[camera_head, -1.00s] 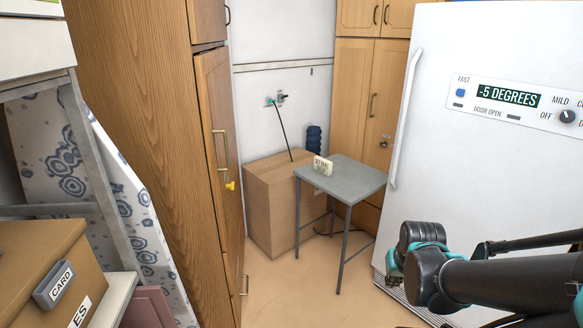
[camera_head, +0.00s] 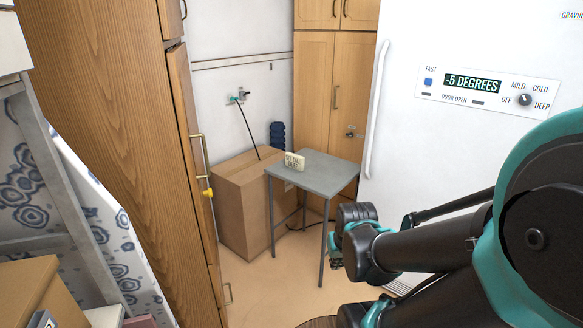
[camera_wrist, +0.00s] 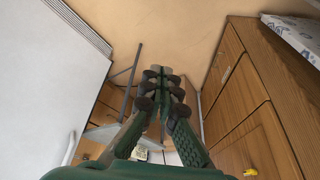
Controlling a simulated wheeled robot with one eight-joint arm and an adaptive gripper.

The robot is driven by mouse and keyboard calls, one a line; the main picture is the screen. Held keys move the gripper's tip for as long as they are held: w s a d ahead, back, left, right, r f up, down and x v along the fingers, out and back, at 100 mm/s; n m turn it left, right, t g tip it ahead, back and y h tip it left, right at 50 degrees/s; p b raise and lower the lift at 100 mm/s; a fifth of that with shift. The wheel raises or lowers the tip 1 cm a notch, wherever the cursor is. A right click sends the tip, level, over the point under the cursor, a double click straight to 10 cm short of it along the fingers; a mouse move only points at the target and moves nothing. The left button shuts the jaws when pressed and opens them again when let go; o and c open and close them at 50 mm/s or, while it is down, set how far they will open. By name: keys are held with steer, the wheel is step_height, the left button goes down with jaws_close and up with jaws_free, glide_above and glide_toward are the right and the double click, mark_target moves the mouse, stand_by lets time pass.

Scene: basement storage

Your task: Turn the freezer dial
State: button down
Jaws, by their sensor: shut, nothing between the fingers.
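In the wrist view my gripper (camera_wrist: 161,72) is shut and empty, over bare floor.
A small grey table (camera_head: 318,178) with a small sign (camera_head: 294,161) stands left of the freezer, beside a cardboard box (camera_head: 238,205). Wooden cupboards (camera_head: 345,120) stand behind. A tall wooden cabinet (camera_head: 100,90) is at the left.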

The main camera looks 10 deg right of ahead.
steer(key=c, duration=2.3)
jaws_free()
steer(key=o, duration=0.7)
steer(key=shift+d, duration=0.1)
steer(key=shift+o, duration=1.3)
steer(key=shift+w+d, duration=0.1)
steer(key=shift+o, duration=1.1)
steer(key=w+d+r+n+t+h, duration=0.1)
steer(key=w+d+r+h, duration=0.1)
steer(key=w+d+r, duration=0.2)
steer(key=w+d+r+t+h, duration=0.1)
steer(key=w+d+r, duration=0.3)
steer(key=d, duration=0.7)
steer(key=shift+w+r+n+t+h, duration=0.35)
steer(key=shift+w+h, duration=0.25)
steer(key=shift+h, duration=0.3)
steer(key=w+d+r+n+t+h, duration=0.2)
steer(key=d+r+n+h, duration=0.4)
steer(key=d+r, duration=0.85)
steer(key=w+d+r+n+t+h, duration=0.1)
steer(key=d+r+n+t+h, duration=0.15)
steer(key=d+r+n, duration=0.85)
steer(key=n+t, duration=0.1)
steer(key=n, duration=0.5)
glide_toward(526, 100)
steer(key=shift+y, duration=0.25)
steer(key=x, duration=0.9)
steer(key=shift+r, duration=0.1)
steer(key=shift+c, duration=0.5)
